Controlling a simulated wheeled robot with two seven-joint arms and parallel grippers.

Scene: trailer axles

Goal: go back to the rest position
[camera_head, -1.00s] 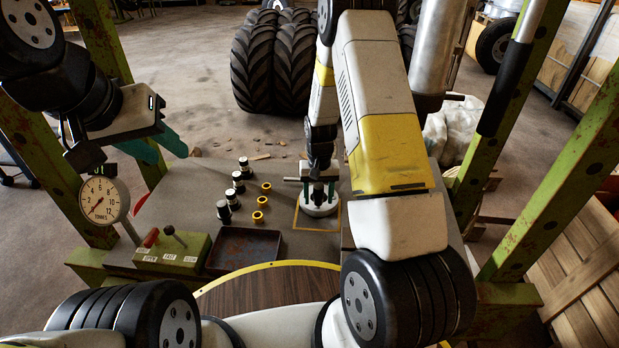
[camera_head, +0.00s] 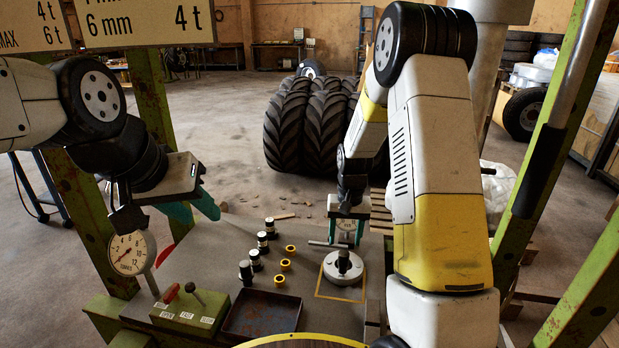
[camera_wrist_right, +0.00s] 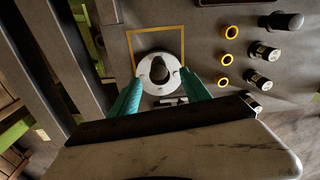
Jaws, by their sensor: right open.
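My right gripper (camera_head: 347,232) is open and empty, its teal fingers pointing down just behind and above a round pale flanged hub (camera_head: 343,267). In the right wrist view its two fingers (camera_wrist_right: 161,92) stand wide apart, with the hub (camera_wrist_right: 145,80) beyond and between them, apart from the gripper as far as I can tell. My left gripper (camera_head: 193,211) hangs at the left above the grey bench (camera_head: 225,238). Its teal fingers are apart with nothing seen between them.
The hub sits inside a yellow square outline. Dark cylinders (camera_head: 255,259) and yellow rings (camera_head: 285,265) stand left of it. A dial gauge (camera_head: 128,253), a green lever box (camera_head: 188,312) and a dark tray (camera_head: 262,314) are at the front left. Green posts (camera_head: 548,130) flank the bench.

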